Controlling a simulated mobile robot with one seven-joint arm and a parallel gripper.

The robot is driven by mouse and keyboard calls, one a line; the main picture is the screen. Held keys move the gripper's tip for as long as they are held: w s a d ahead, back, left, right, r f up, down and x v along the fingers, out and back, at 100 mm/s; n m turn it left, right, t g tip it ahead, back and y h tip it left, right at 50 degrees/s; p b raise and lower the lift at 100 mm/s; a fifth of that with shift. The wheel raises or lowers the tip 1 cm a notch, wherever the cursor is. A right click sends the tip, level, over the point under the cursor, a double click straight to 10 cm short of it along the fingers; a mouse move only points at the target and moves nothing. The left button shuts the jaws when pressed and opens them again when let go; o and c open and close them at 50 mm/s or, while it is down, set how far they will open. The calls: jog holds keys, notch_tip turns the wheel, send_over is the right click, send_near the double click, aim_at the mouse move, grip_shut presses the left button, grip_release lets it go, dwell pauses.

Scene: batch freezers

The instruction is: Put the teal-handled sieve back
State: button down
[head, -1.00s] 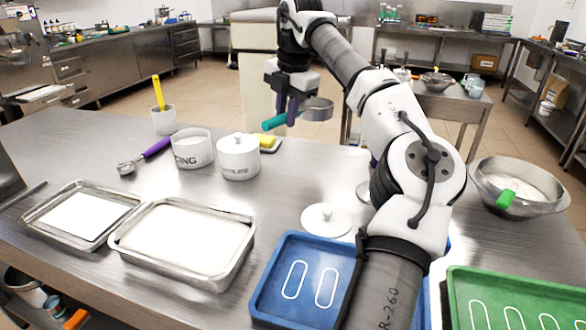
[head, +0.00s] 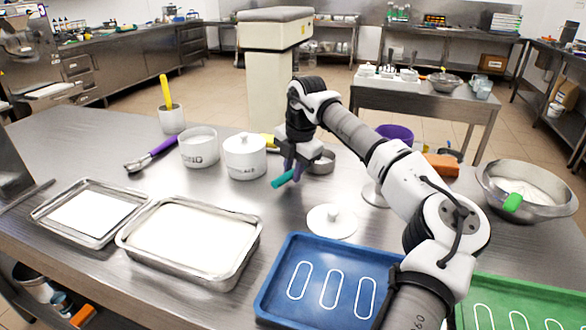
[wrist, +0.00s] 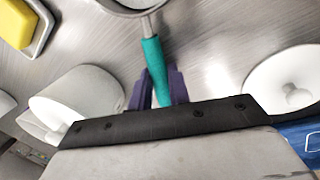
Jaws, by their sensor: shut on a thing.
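My gripper (head: 296,169) is shut on the teal handle of the sieve (head: 283,179). The sieve's round metal head (head: 321,162) points away to the right, behind the fingers, low over the counter; I cannot tell whether it touches. In the wrist view the teal handle (wrist: 154,70) runs between the purple fingers (wrist: 160,92), and part of the metal head shows at the top edge. The blue tray (head: 268,297) with white elongated outlines lies in front, empty where it shows; my arm hides its right part.
A white lidded pot (head: 244,160) stands just left of the gripper, and a white lid (head: 332,222) lies in front. A yellow sponge (wrist: 14,22) is close by. A metal bowl (head: 528,178) and a green tray (head: 510,290) are at right. Metal trays (head: 190,240) are at left.

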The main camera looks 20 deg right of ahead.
jog(key=c, duration=1.3)
grip_release()
jog(key=r, duration=0.4)
jog(key=s+r, duration=0.1)
jog(key=r, duration=0.3)
jog(key=s+d+r, duration=0.1)
jog(key=r, duration=0.2)
jog(key=shift+r+b, duration=0.4)
